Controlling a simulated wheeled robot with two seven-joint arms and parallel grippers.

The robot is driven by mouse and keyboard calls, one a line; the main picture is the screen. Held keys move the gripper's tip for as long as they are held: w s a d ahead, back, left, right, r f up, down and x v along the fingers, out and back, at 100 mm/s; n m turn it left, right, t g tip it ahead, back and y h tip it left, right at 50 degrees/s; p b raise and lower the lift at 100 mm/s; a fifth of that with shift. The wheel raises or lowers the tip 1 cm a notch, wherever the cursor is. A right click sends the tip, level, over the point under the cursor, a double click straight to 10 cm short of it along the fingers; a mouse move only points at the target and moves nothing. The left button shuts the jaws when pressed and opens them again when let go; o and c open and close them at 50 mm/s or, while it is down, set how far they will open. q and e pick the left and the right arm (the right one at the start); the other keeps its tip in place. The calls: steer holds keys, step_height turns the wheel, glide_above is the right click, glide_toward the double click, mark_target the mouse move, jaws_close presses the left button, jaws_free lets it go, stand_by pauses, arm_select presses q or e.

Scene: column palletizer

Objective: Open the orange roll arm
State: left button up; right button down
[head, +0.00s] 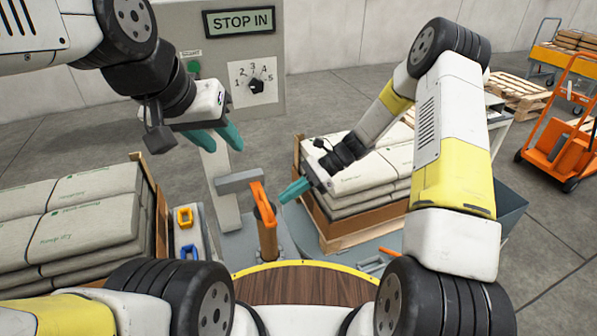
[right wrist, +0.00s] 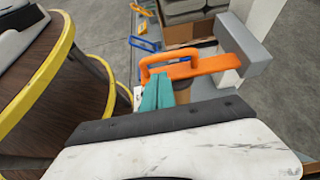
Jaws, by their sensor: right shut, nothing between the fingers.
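The orange roll arm (head: 263,208) stands in the middle of the head view, beside a grey block (head: 240,180). In the right wrist view the roll arm (right wrist: 205,66) is a flat bar with a looped handle, running to the grey block (right wrist: 243,47). My right gripper (head: 290,193) is shut and empty just right of the roll arm. Its teal fingers (right wrist: 157,92) overlap the handle's near side in the right wrist view; I cannot tell whether they touch it. My left gripper (head: 217,136) is open and empty, higher up, in front of the grey control cabinet.
Sack stacks (head: 75,215) flank the station. A round wooden top (head: 300,285) with yellow rim is in front.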

steer(key=shift+x, duration=2.25)
steer(key=shift+r, duration=0.15)
steer(key=r, duration=0.1)
steer(key=w+r+m+g, duration=0.1)
steer(key=r, duration=0.1)
steer(key=r+g, duration=0.1)
steer(key=r, duration=0.1)
steer(key=shift+w+a+m+h, duration=0.3)
steer(key=shift+w+a+m, duration=0.05)
steer(key=shift+m, duration=0.05)
steer(key=w+a+r, duration=0.2)
steer(key=w+r, duration=0.3)
steer(key=r, duration=0.1)
steer(key=shift+w+a+r, duration=0.2)
steer(key=shift+w+a, duration=0.05)
steer(key=shift+w, duration=0.15)
